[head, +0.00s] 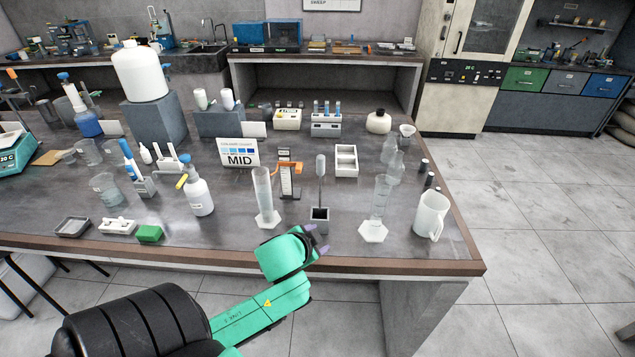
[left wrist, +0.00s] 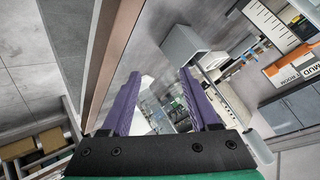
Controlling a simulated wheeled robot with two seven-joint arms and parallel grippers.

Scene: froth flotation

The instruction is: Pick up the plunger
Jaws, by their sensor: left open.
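The plunger (head: 320,171) looks like a thin rod with a pale grey rounded head at the top. It stands upright in a small dark square holder (head: 320,219) near the front edge of the bench. My left gripper (head: 319,241) is just in front of and below the holder, by the bench edge, apart from the plunger. In the left wrist view its two purple fingers (left wrist: 160,100) are spread with nothing held between them. My right gripper is not in view.
Glass cylinders stand left (head: 264,195) and right (head: 377,205) of the holder. A white jug (head: 431,215) is at the right corner. The wooden bench edge (head: 390,268) runs close to my gripper.

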